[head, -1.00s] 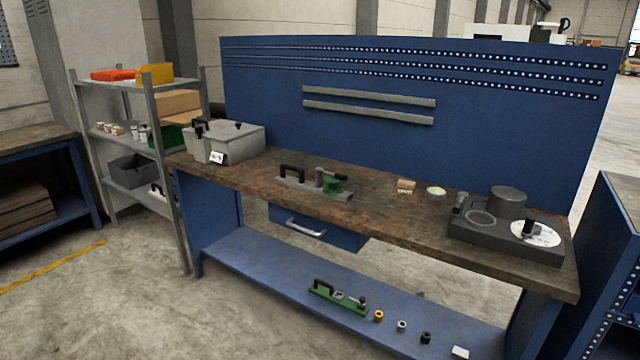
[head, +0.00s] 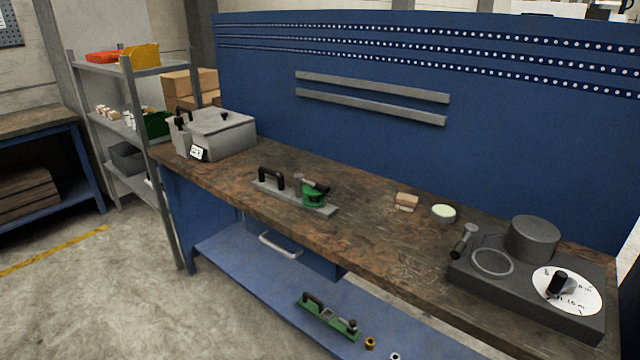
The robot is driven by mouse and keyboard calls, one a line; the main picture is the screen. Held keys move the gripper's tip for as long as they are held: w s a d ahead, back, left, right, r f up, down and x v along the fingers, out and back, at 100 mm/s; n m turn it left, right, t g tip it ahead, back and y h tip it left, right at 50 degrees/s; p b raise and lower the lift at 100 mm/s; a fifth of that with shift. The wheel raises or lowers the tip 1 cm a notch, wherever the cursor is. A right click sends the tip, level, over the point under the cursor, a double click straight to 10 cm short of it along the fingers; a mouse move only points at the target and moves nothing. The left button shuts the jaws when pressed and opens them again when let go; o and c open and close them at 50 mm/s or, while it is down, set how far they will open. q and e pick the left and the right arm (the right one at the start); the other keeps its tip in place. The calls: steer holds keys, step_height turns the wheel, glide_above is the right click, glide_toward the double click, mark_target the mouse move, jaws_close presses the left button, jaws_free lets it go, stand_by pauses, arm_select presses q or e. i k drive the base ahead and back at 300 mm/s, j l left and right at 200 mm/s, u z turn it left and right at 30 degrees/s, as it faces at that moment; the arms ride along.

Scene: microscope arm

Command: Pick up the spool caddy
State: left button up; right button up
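Two handled carriers are in the head view, and I cannot tell for certain which is the spool caddy. A grey flat carrier (head: 285,193) with a black handle lies on the workbench; it bears a green round part (head: 313,194) and a grey upright part. A green carrier (head: 327,318) with a black handle lies on the blue lower shelf below the bench. A small yellow ring-like part (head: 370,343) lies to its right, with a pale one (head: 395,356) at the picture's bottom edge. Neither of my grippers is in view.
The wooden benchtop (head: 370,235) also bears a grey lidded box (head: 225,135), small wooden blocks (head: 406,201), a round tin (head: 443,213) and a dark device with a white dial (head: 567,289). A drawer handle (head: 279,244) juts out above the lower shelf (head: 225,251).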

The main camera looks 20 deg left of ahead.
mark_target(279, 190)
steer(key=i+j+z, duration=0.1)
steer(key=i+j, duration=0.15)
steer(key=i+j+z, duration=0.1)
steer(key=j, duration=0.35)
steer(key=i+j+z, duration=0.15)
steer(key=i+j, duration=0.15)
steer(key=i+j+z, duration=0.1)
steer(key=j, duration=0.45)
steer(key=i+j, duration=0.15)
steer(key=j, duration=0.35)
steer(key=i+j+z, duration=0.15)
steer(key=j, duration=0.35)
steer(key=i+j, duration=0.1)
steer(key=j, duration=0.45)
steer(key=i+j+z, duration=0.1)
steer(key=j, duration=0.4)
